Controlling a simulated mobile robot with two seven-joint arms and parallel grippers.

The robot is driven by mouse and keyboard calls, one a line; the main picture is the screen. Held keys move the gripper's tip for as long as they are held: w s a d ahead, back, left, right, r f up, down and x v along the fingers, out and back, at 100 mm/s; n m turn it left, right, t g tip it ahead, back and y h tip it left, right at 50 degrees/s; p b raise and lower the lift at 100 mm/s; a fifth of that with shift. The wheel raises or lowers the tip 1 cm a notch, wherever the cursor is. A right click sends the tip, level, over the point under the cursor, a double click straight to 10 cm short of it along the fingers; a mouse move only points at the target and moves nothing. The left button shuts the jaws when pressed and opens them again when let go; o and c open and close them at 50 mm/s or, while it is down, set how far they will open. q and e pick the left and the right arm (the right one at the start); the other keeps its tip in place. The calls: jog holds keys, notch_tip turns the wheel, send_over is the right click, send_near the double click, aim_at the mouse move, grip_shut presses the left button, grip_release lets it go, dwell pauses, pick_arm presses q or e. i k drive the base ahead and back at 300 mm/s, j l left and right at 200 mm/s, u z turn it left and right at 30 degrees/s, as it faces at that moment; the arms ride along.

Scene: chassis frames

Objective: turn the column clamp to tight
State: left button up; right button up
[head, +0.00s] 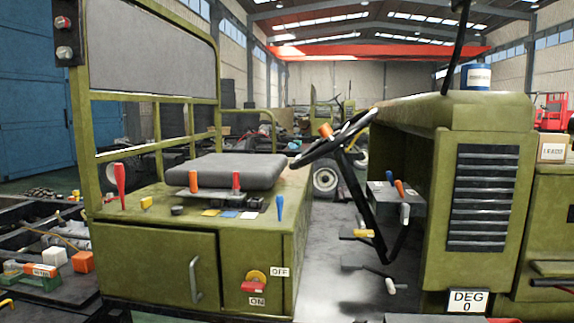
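The dark steering column (357,196) slants down from the black steering wheel (310,156) in the open cab of a green vehicle. An orange knob (325,130) shows at the wheel. No part is labelled as the column clamp, and I cannot tell which part it is or how it is set. A grey lever box (385,207) beside the column has blue, orange and white-tipped levers. A yellow piece (362,233) and a white-tipped lever (390,286) sit lower down. Neither of my grippers is in view.
A grey seat (228,172) stands left of the wheel, with several levers on its console. A red switch (255,286) is between ON and OFF labels. The green hood (455,110) with a black grille blocks the right.

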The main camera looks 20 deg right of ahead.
aim_at(362, 232)
jog(key=z, duration=1.25)
jog(key=i+j, duration=0.05)
